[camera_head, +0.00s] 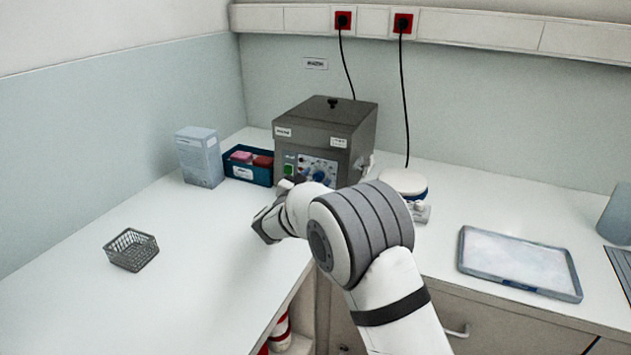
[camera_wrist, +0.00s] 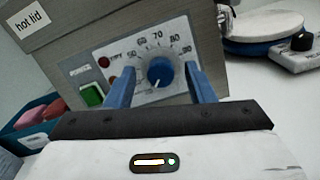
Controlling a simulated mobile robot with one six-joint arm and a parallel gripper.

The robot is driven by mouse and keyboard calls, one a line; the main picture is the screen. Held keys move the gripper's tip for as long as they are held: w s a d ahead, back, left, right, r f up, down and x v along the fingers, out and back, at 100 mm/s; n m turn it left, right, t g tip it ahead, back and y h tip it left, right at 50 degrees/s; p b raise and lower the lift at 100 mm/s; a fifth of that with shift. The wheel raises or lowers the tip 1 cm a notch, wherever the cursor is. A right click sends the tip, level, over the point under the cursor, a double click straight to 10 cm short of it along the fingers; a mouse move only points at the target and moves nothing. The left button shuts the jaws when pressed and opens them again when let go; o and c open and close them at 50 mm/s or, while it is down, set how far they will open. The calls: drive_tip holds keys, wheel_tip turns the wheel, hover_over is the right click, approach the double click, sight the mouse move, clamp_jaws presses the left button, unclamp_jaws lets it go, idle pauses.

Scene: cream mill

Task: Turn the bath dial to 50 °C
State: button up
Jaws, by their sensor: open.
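The grey bath (camera_head: 318,120) stands at the back of the bench, with a control panel on its front. In the wrist view its blue dial (camera_wrist: 161,71) sits on the white panel (camera_wrist: 125,62), inside a printed scale where 50, 60, 70 and 80 can be made out. A small pale mark shows at the dial's lower edge; I cannot tell the exact setting. My gripper (camera_wrist: 160,76) is open, with one blue finger left and one right of the dial, apparently clear of it. In the head view my arm partly covers the panel's lower part.
A green switch (camera_wrist: 92,95) and a red lamp (camera_wrist: 104,62) are left of the dial. A blue bin (camera_head: 248,172) and a pale box (camera_head: 200,157) stand left of the bath. A round white-topped device (camera_head: 403,182) stands right. The left bench is mostly clear.

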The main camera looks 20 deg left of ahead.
drive_tip(key=shift+c, duration=0.3)
drive_tip(key=shift+d+f, duration=0.1)
drive_tip(key=c, duration=0.9)
drive_tip(key=shift+c, duration=0.2)
drive_tip(key=shift+f+m+b, duration=0.1)
drive_tip(key=shift+m+b, duration=0.3)
drive_tip(key=shift+b, duration=0.3)
drive_tip(key=m+b, duration=0.1)
drive_tip(key=b, duration=0.1)
drive_tip(key=m+b, duration=0.2)
drive_tip(key=b, duration=0.1)
drive_tip(key=shift+f+h, duration=0.25)
drive_tip(key=shift+h, duration=0.05)
drive_tip(key=m+g+b, duration=0.1)
drive_tip(key=m+b, duration=0.5)
drive_tip(key=b, duration=0.1)
drive_tip(key=shift+r+h+b, duration=0.1)
drive_tip(key=shift+h+b, duration=0.25)
drive_tip(key=shift+h, duration=0.05)
drive_tip(key=m+b, duration=0.4)
drive_tip(key=shift+r+m+g+b, duration=0.1)
drive_tip(key=shift+m+g+b, duration=0.2)
drive_tip(key=shift+b, duration=0.05)
drive_tip(key=shift+r+m+g+b, duration=0.2)
drive_tip(key=shift+m+g+b, duration=0.2)
drive_tip(key=shift+m+b, duration=1.55)
drive_tip(key=shift+m, duration=0.45)
